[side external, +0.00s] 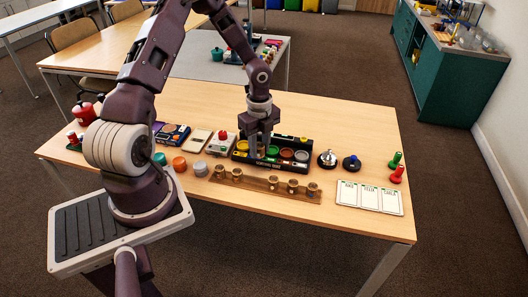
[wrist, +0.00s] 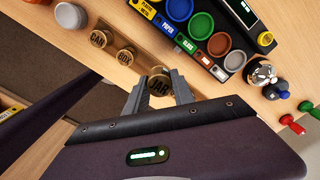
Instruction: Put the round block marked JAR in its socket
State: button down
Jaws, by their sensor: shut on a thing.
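My gripper (side external: 260,154) is shut on the round block marked JAR (wrist: 159,86), a light tan disc with dark lettering between the two fingertips in the wrist view. In the side view my gripper hangs in front of the black tray (side external: 236,153) and hides part of it; the held block is not clear there. The tray has several round coloured sockets; the green one (wrist: 200,24) is labelled GLASS, between the blue (wrist: 179,8) and brown (wrist: 219,43) ones. I cannot tell whether the block still touches the wooden rack (side external: 253,184).
Several similar round blocks stand on the rack; one (wrist: 126,56) is near my gripper. A silver bell (side external: 327,158), a blue-topped button (side external: 350,162), red and green pegs (side external: 397,174) and white cards (side external: 369,196) lie to the right.

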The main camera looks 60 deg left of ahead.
jog(key=w+a+n, duration=0.4)
jog(key=w+a, duration=0.2)
jog(key=w, duration=0.3)
jog(key=shift+s+a+f, duration=0.1)
jog(key=shift+s+f, duration=0.05)
jog(key=shift+f, duration=1.3)
jog(key=shift+s+f, duration=0.1)
jog(key=shift+f, duration=1.35)
jog(key=shift+f, duration=0.55)
jog(key=c, duration=1.3)
grip_release()
jog(key=shift+c, duration=0.2)
notch_tip(320, 180, up, 11)
notch_tip(320, 180, up, 6)
send_over(272, 151)
